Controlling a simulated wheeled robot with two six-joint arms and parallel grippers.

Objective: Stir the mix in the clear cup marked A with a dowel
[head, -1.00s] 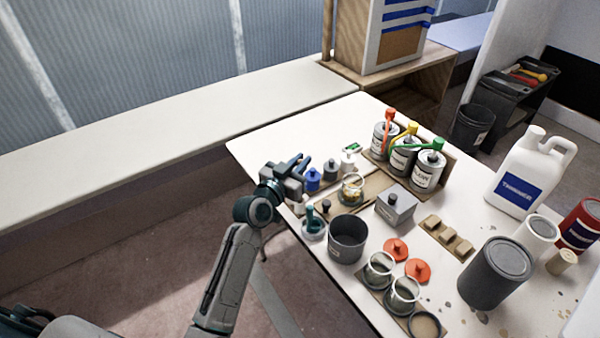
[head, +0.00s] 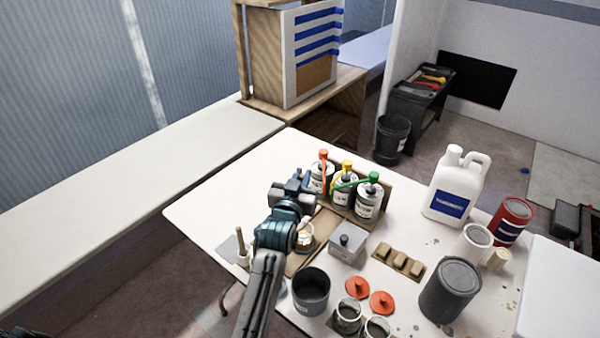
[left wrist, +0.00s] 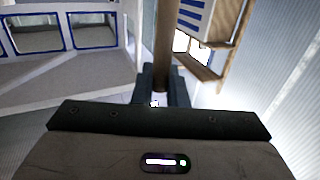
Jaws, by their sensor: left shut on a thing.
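My left gripper (head: 294,184) is above the table, beside the cans with coloured pumps. In the left wrist view a brown wooden dowel (left wrist: 163,42) stands between the fingers, which are shut on it. In the head view this dowel is not clearly seen. Two more clear cups (head: 348,314) stand at the front edge with dark contents. My right gripper is not in view.
Pump cans (head: 368,198) stand behind. A small holder with an upright stick (head: 241,246) is at the left. Red lids (head: 382,302) lie in front.

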